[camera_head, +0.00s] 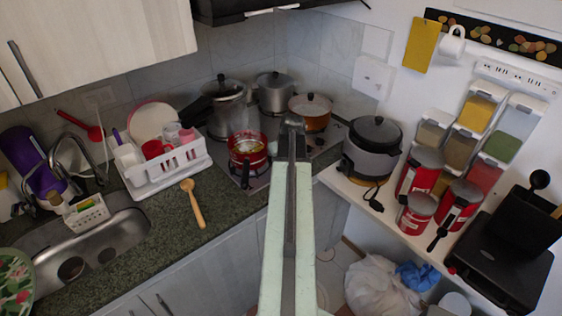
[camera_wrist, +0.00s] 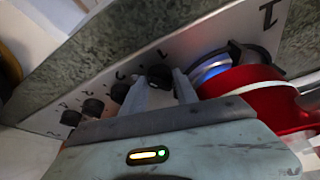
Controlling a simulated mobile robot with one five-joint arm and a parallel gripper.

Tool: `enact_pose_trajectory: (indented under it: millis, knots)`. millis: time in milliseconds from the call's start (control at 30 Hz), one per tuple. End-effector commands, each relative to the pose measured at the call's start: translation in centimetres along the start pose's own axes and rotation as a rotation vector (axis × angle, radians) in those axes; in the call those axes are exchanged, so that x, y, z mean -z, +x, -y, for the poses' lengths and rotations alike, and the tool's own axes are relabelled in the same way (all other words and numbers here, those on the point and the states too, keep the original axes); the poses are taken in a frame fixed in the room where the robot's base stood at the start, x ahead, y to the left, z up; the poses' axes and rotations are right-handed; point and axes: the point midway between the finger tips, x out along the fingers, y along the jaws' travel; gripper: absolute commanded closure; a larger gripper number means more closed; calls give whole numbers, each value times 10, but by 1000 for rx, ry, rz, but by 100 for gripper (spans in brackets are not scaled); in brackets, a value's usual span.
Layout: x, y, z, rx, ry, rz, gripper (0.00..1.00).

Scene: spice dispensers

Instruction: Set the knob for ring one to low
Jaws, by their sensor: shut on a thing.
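The steel stove panel (camera_wrist: 118,62) fills the upper wrist view, with a row of black knobs and small numerals beside them. The knob nearest the burner (camera_wrist: 158,73) has a small mark like a 1 beside it. My gripper (camera_wrist: 167,88) is shut on this knob, one finger on each side. Blue light shows at the burner (camera_wrist: 211,70) under the red pot (camera_wrist: 246,82), close to my right finger. In the head view my arm reaches to the stove and the knobs cannot be made out.
The red pot (camera_head: 247,158) stands at the stove's front left, with taller pots (camera_head: 275,95) behind. A white dish rack (camera_head: 165,174) and wooden spoon (camera_head: 193,204) lie to the left. A rice cooker (camera_head: 372,150) stands to the right.

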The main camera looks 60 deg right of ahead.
Motion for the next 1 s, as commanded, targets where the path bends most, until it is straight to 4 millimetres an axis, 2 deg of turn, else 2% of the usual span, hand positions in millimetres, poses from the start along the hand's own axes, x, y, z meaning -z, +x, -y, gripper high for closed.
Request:
enact_pose_trajectory:
  millis: [133,167,200,233,533,633,767,1000]
  knots:
    - [0,0,0,1,0,-1,100]
    - [0,0,0,1,0,-1,59]
    - [1,0,0,1,0,-1,48]
    - [1,0,0,1,0,-1,43]
    - [1,-1,0,1,-1,-1,43]
    - [1,-6,0,1,-1,-1,43]
    - [2,-24,0,1,-1,-1,43]
    - [3,-70,1,1,-1,-1,43]
